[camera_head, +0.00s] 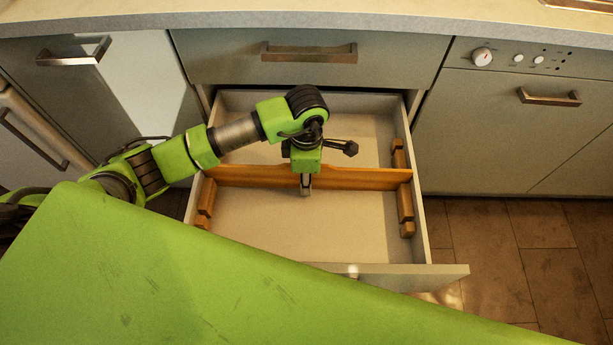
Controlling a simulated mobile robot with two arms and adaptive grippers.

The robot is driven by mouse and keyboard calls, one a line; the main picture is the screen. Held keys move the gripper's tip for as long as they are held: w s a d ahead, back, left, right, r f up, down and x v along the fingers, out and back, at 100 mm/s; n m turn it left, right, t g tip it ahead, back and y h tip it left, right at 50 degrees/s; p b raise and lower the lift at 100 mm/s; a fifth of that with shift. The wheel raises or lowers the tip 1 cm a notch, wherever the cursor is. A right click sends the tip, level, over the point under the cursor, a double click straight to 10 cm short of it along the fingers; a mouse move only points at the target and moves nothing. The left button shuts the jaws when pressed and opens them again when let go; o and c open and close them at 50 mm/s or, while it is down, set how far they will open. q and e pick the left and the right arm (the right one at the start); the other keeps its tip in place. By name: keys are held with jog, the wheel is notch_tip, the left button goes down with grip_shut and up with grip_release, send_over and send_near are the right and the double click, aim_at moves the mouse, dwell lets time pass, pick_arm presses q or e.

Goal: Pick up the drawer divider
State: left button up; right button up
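The drawer divider (352,178) is a long orange-brown wooden board. It stands on edge across the open drawer, its ends near wooden blocks on the two side walls. My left gripper (306,186) points down over the middle of the divider. A finger shows on the divider's front side and reaches below its lower edge. The divider's far side at the gripper is hidden, so I cannot tell whether the fingers are closed on it. My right gripper is not in view.
The pulled-out drawer (428,222) has an otherwise empty, light floor in front of and behind the divider. Wooden blocks (405,203) line its side walls. A closed drawer with a metal handle (309,54) sits above it, under the countertop (400,20). Tiled floor (500,245) lies at right.

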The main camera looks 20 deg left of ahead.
pick_arm(q)
jog(key=shift+f, duration=0.4)
grip_shut()
